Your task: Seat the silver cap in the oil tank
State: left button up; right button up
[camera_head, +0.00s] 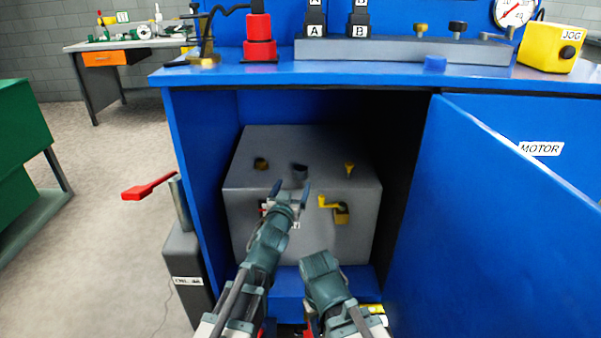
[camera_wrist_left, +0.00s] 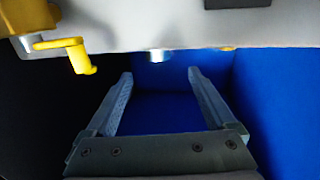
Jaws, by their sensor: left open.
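The oil tank (camera_head: 332,230) looks to be the grey box inside the open blue cabinet.
A yellow valve (camera_head: 340,210) juts from the tank's front.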

aim_at(299, 172)
pick_arm(q)
jog(key=x, duration=0.4)
jog(key=shift+x, duration=2.55)
jog(key=shift+d+r, duration=0.1)
jog(key=shift+r, duration=0.1)
jog(key=c, duration=1.4)
jog(key=shift+r, duration=0.1)
